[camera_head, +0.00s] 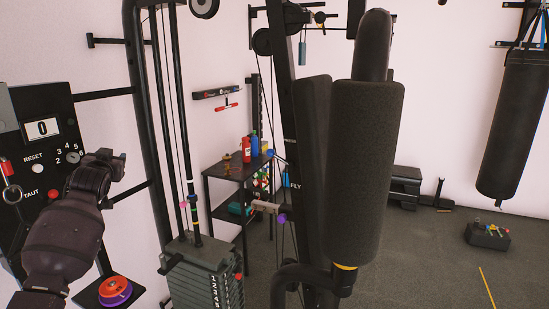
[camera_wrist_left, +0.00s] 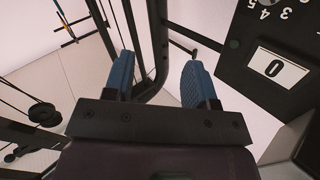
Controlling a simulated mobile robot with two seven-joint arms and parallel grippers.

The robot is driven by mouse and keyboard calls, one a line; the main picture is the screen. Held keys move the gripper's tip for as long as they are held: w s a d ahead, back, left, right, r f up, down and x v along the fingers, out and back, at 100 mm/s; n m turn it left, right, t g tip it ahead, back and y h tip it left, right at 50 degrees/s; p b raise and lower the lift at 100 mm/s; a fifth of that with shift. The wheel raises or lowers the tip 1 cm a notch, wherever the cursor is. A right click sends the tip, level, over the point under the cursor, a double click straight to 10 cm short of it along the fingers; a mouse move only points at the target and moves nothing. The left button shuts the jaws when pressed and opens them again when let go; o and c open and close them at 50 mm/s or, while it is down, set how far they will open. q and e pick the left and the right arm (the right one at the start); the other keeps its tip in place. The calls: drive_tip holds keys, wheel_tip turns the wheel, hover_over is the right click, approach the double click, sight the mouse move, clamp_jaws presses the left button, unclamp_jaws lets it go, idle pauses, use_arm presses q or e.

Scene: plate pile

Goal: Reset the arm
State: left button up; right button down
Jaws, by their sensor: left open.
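My left arm comes in from the left in the head view, and its gripper (camera_head: 113,166) is raised just to the right of a black wall panel (camera_head: 32,103). In the left wrist view, the two blue fingers of the left gripper (camera_wrist_left: 158,80) are apart with nothing between them. The panel has a display reading 0 (camera_head: 42,128), a white button (camera_head: 37,168) by the word RESET, and a dial ringed by numbers. In the wrist view the panel (camera_wrist_left: 232,44) is at the upper right, beside the fingers. My right gripper is not in view.
A black-framed weight machine with a plate stack (camera_head: 203,270) stands right of my arm. A padded roller (camera_head: 366,165) fills the middle. A shelf (camera_head: 233,168) with bottles is behind. Colored discs (camera_head: 114,291) sit on a low stand below my arm. A punching bag (camera_head: 516,120) hangs right.

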use_arm(q)
drive_tip(key=s+d+f+m+h, duration=0.1)
drive_tip(key=s+d+f+h, duration=0.1)
drive_tip(key=s+d+f, duration=0.45)
drive_tip(key=s+d+f+m+h+b, duration=0.1)
drive_tip(key=s+d+f, duration=0.3)
drive_tip(key=s+f, duration=0.45)
drive_tip(key=s+d+f+m+h, duration=0.2)
drive_tip(key=s+d+f, duration=0.3)
drive_tip(key=f, duration=0.5)
drive_tip(key=s+d+f+n+g, duration=0.1)
drive_tip(key=s+f+g, duration=0.2)
drive_tip(key=s+f, duration=0.6)
drive_tip(key=s+d+f+n+g+b, duration=0.1)
drive_tip(key=s+f+g, duration=0.1)
drive_tip(key=s+f, duration=0.8)
drive_tip(key=s, duration=0.8)
drive_tip(key=shift+s+d+f+n+g, duration=0.15)
drive_tip(key=shift+d+f+n+g, duration=0.15)
drive_tip(key=shift+d+n+g, duration=0.1)
